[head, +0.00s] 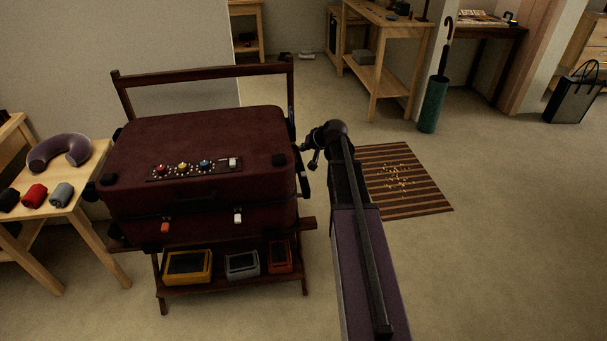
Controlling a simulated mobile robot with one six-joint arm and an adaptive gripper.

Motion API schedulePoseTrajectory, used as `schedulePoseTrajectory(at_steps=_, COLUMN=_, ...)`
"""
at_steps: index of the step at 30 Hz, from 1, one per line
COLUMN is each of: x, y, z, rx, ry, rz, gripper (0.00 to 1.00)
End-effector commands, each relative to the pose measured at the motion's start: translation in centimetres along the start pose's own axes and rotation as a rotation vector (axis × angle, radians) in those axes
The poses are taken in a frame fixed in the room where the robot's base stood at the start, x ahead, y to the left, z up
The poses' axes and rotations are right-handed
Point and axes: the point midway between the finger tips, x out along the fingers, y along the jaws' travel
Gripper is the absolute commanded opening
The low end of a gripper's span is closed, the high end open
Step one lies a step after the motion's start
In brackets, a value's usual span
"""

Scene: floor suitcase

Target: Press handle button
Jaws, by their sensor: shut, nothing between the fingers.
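A dark red suitcase (130,140) lies shut on a wooden rack. A dark carry handle (195,196) shows faintly on the lid near the front edge. The front has an orange latch (165,228) and a white latch (238,215). I cannot make out a handle button. My gripper (308,158) is shut and empty beside the suitcase's right side; I cannot tell whether it touches. My arm hides part of the floor behind it.
The rack (202,73) has a raised back rail and a lower shelf with several small cases. A side table (88,184) with a neck pillow and rolled cloths stands at left. A striped rug (415,195) lies right of my arm.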

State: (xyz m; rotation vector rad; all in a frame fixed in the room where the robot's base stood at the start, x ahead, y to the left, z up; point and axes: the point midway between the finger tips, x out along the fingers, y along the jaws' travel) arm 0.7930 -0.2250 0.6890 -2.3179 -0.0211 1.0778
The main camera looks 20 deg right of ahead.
Motion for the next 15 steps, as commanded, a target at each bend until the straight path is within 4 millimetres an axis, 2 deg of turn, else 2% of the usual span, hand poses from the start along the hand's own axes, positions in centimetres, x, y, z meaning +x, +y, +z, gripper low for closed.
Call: schedulePoseTrajectory(at_steps=15, x=1.9, y=1.8, z=1.4, rx=0.003, ry=0.002, rz=0.002, gripper=0.00)
